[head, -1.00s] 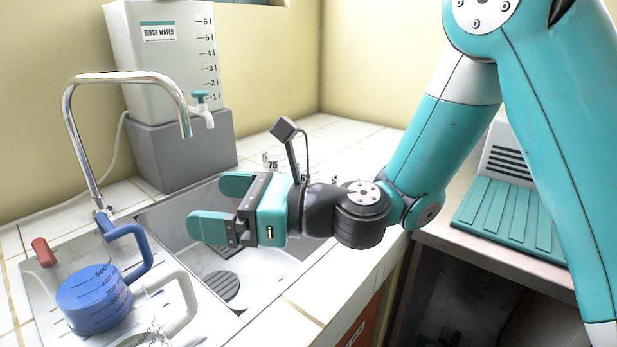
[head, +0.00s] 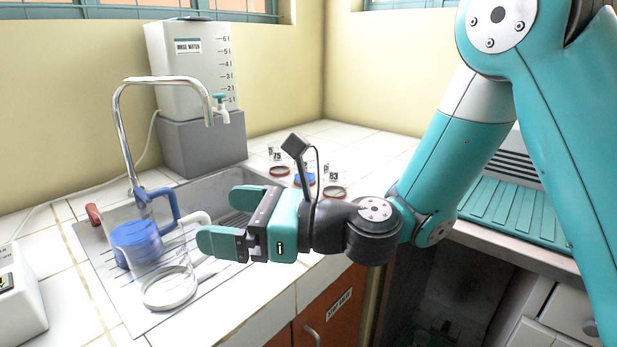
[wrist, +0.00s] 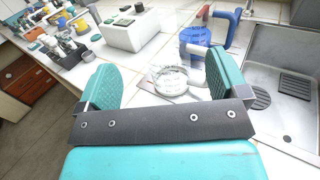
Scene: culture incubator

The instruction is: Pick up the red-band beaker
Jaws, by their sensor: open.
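Two red rings show on the counter behind my wrist in the head view, one under a "75" label (head: 280,170) and one under an "83" label (head: 334,191). A blue ring (head: 304,179) lies between them, partly hidden by my wrist camera. Any clear walls above these rings are too faint to tell. My gripper (head: 222,217) is open and empty over the front of the sink, to the left of the rings. In the wrist view its fingers (wrist: 160,80) are spread wide with nothing held; no red ring is clear there.
A blue jug (head: 138,243) and a clear jug (head: 170,289) with a pale handle stand left of the sink (head: 180,202). A tall tap (head: 118,125) and a rinse-water tank (head: 190,70) stand behind. The wrist view shows a grey box (wrist: 130,30).

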